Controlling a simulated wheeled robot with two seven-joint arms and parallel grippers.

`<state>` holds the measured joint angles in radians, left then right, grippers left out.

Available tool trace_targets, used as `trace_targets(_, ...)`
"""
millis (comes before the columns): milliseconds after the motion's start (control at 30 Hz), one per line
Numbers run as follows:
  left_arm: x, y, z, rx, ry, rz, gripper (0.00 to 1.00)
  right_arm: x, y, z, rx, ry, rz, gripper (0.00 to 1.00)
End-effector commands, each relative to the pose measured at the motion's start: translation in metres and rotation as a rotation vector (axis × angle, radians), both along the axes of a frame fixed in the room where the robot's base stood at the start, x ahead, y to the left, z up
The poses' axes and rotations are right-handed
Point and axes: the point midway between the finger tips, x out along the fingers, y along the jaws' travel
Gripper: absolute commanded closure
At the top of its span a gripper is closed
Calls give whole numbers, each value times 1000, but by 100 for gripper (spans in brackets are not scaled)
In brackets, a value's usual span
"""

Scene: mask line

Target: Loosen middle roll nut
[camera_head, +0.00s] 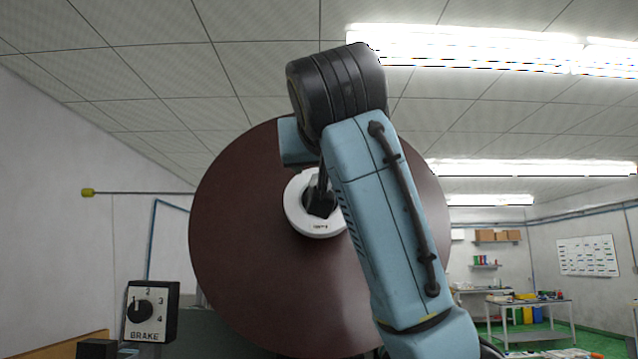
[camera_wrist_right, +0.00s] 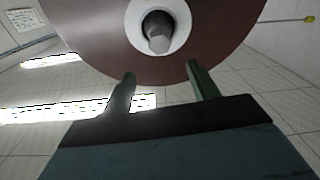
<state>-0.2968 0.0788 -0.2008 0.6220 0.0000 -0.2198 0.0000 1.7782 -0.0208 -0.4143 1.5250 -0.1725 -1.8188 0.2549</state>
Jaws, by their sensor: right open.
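A large dark brown roll (camera_head: 240,250) faces me, with a white core ring (camera_head: 318,230) at its centre. A dark nut on a shaft (camera_head: 320,204) sticks out of the ring. The wrist view also shows the grey nut (camera_wrist_right: 158,38) inside the white ring (camera_wrist_right: 140,12). My right arm crosses in front of the roll, hiding part of its right side. In the wrist view my right gripper (camera_wrist_right: 162,82) is open and empty. Its two fingers are apart and the nut is beyond their tips, not between them. My left gripper is not in view.
A brake box (camera_head: 152,312) with a numbered dial stands at lower left. A thin rod with a yellow tip (camera_head: 88,192) sticks out left of the roll. Workbenches (camera_head: 530,305) and shelves stand far back at right. Open space lies around the roll's upper edge.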

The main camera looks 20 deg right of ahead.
Motion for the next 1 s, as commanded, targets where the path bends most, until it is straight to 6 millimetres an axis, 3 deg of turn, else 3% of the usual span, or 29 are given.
trace_targets(167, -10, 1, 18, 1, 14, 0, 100, 35, -10, 2, -1, 8, -5, 41)
trace_targets(500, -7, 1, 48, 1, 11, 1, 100, 99, -26, 2, -1, 6, -3, 41)
trace_targets(700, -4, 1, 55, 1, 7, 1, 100, 117, -30, 0, -1, 5, -2, 41)
trace_targets(1000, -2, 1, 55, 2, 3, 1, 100, 119, -31, -2, 0, 3, 0, 41)
